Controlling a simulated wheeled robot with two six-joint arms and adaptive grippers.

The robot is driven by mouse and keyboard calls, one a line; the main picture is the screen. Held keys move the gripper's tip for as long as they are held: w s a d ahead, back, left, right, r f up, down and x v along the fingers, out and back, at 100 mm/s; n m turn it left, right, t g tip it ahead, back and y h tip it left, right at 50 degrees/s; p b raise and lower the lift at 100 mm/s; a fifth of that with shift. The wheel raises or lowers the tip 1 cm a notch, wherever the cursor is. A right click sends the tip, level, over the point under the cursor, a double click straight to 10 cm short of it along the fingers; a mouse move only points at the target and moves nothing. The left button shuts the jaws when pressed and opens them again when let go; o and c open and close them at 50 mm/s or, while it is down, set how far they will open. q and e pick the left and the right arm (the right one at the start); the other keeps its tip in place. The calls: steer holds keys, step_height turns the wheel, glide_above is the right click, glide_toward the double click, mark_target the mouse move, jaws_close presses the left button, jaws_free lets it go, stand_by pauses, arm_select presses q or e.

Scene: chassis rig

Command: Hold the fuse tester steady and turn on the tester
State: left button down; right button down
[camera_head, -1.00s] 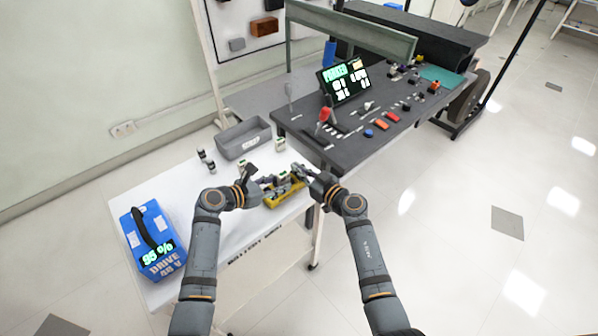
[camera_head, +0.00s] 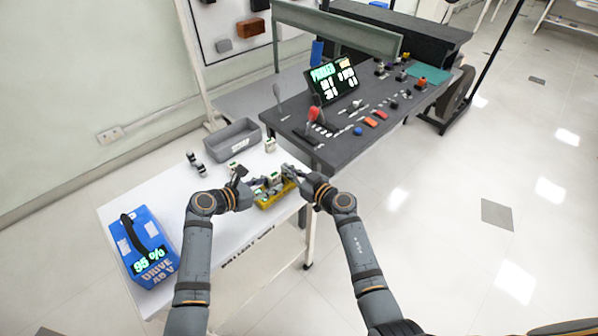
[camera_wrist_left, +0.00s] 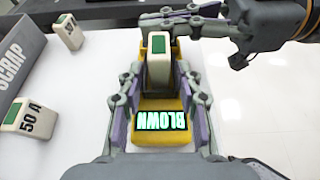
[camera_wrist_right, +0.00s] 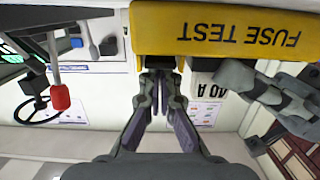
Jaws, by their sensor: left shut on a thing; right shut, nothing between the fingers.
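The yellow fuse tester (camera_head: 283,196) stands near the front edge of the white table. My left gripper (camera_wrist_left: 158,88) is shut on its sides. In the left wrist view the tester's screen (camera_wrist_left: 160,121) glows green with "BLOWN". A white fuse with a green top (camera_wrist_left: 158,62) stands upright in the tester. My right gripper (camera_wrist_right: 160,78) is shut and empty, its tips at the tester's "FUSE TEST" side (camera_wrist_right: 240,28). In the head view the right gripper (camera_head: 292,172) is at the tester's far right end. The tester's switch cannot be made out.
A grey SCRAP bin (camera_head: 232,150) stands behind on the white table (camera_head: 165,190). Loose fuses stand near it, one marked "50 A" (camera_wrist_left: 30,118). A dark bench (camera_head: 320,150) with tools and a red-handled lever (camera_head: 314,113) adjoins.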

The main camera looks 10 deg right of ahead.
steer(key=r, duration=0.3)
steer(key=shift+s+d, duration=0.2)
steer(key=shift+s, duration=0.05)
steer(key=s+d+r, duration=0.3)
steer(key=s+d, duration=0.2)
steer(key=s, duration=0.1)
steer(key=shift+s+r, duration=0.2)
steer(key=shift+s, duration=0.2)
arm_select(q)
steer(key=c, duration=0.8)
jaws_free()
steer(key=v, duration=1.1)
steer(key=shift+a+f, duration=0.1)
steer(key=shift+f, duration=0.05)
steer(key=shift+s+a, duration=0.25)
steer(key=shift+s, duration=0.15)
arm_select(e)
steer(key=shift+f, duration=0.1)
